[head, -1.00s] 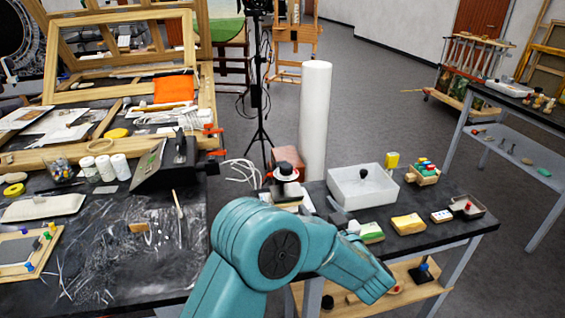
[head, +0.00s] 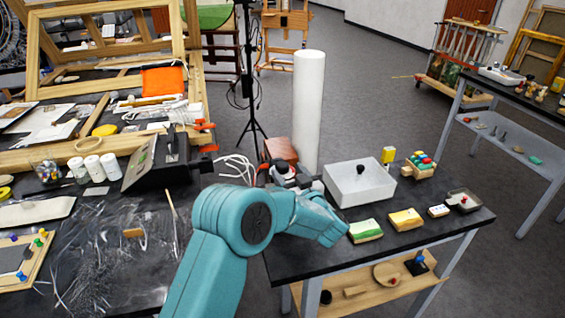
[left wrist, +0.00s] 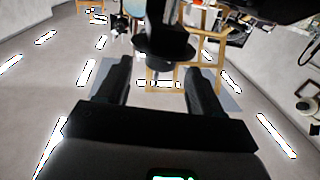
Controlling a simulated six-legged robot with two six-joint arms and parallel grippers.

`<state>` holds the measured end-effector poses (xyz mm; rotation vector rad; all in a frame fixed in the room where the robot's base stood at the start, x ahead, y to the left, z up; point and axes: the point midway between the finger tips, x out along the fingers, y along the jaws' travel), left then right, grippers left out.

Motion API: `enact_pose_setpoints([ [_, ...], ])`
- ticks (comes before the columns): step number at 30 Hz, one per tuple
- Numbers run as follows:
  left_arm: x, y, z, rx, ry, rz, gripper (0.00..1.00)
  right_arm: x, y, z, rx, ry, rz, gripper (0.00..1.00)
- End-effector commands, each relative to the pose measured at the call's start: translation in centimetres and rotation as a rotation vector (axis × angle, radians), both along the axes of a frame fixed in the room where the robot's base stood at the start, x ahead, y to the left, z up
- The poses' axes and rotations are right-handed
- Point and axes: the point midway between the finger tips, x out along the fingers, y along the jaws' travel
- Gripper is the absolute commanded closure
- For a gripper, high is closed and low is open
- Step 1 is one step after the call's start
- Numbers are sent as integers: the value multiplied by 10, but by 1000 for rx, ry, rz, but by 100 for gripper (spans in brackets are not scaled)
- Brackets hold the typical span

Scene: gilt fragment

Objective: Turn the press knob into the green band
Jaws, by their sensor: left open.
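A dark, round, knob-like part with a wide flange (left wrist: 165,45) shows close up in the left wrist view; I take it for the press knob. My left gripper (left wrist: 159,70) is open, its two dark fingers apart on either side below this part. I cannot tell whether they touch it. In the head view my teal left arm bends at the middle, and the left gripper (head: 298,181) is small and dark beside the press area at the table's back left corner. The press is mostly hidden there. I cannot make out a green band. My right gripper is not in view.
A white tub (head: 360,188), a green-topped block (head: 365,231), a yellow sponge-like block (head: 406,219) and a small grey tray (head: 464,202) stand on the black table. A tall white roll (head: 308,110) rises behind. The cluttered workbench (head: 130,250) is at left.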

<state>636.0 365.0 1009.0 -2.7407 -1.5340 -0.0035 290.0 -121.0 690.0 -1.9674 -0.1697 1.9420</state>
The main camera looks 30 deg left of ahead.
Motion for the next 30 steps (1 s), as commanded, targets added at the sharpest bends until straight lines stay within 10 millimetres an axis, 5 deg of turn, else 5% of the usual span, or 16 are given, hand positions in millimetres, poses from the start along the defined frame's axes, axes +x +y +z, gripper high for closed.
enact_pose_setpoints([
  [7,19,33,0,1,1,3,34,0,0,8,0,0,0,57],
  [18,23,39,0,1,1,1,34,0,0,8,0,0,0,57],
  [23,23,39,0,1,1,1,84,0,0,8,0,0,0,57],
  [30,23,38,-1,1,1,-11,84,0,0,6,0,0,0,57],
])
